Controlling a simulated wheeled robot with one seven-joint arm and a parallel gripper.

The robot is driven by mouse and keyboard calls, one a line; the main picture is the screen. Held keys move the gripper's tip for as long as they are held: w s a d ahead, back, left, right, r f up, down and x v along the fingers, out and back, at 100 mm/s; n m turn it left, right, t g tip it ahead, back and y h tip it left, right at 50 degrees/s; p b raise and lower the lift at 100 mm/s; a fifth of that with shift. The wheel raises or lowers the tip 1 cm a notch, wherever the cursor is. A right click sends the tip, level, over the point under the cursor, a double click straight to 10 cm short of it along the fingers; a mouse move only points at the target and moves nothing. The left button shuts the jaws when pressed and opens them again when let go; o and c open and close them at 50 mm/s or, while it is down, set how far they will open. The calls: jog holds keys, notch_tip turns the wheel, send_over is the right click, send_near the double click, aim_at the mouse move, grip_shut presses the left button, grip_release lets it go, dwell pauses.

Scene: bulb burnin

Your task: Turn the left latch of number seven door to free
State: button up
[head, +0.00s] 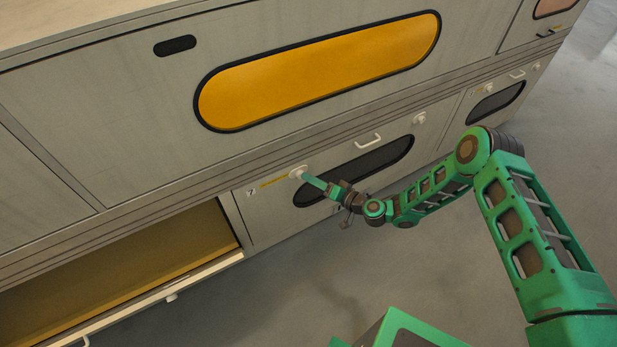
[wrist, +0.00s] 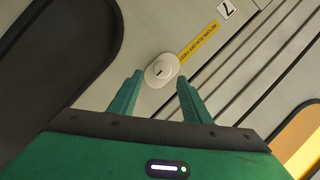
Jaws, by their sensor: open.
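The number seven door (head: 268,222) is shut, low on the cabinet, with a "7" plate (wrist: 226,9) beside a yellow label (wrist: 200,42). Its left latch is a round white knob (wrist: 161,70) with a dark mark on its face. In the head view the left latch (head: 297,172) is at the door's upper left, partly behind my gripper. My gripper (head: 316,182) is at the left latch. In the wrist view its green fingers (wrist: 157,98) are apart, with the knob just beyond and between their tips. Whether they touch it I cannot tell.
A white handle (head: 367,141) and a right latch (head: 419,118) are on the same door, above its dark window (head: 385,158). To the left, a neighbouring door (head: 165,290) hangs open over a yellow interior. Grey floor lies in front.

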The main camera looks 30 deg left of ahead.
jog(key=v, duration=0.7)
jog(key=shift+w+f, duration=0.1)
jog(key=shift+w, duration=0.1)
